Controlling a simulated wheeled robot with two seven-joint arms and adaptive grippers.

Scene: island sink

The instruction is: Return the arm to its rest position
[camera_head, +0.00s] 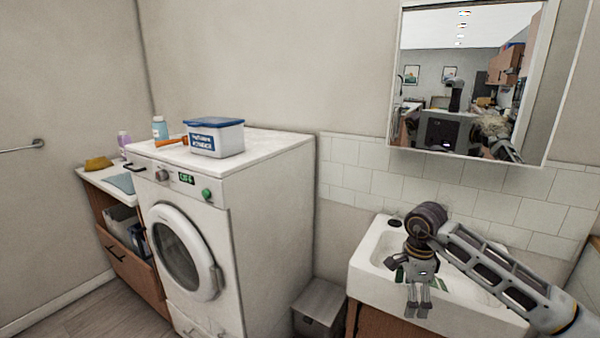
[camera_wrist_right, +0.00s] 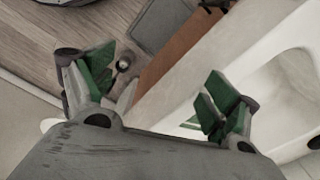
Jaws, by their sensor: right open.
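My right arm comes in from the right in the head view. Its gripper (camera_head: 418,303) hangs pointing down at the front edge of the white sink (camera_head: 372,262). In the right wrist view the right gripper (camera_wrist_right: 158,95) is open, with green finger pads spread apart and nothing between them. The sink (camera_wrist_right: 290,100) shows at the right of that view, beside the right finger. My left gripper is in neither view.
A washing machine (camera_head: 270,190) stands left of the sink, with a blue-lidded box (camera_head: 215,140) on top. A grey bin (camera_head: 320,306) stands on the floor between them. A mirror cabinet (camera_head: 470,90) hangs above the sink. A low wooden cabinet (camera_head: 135,265) is at the far left.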

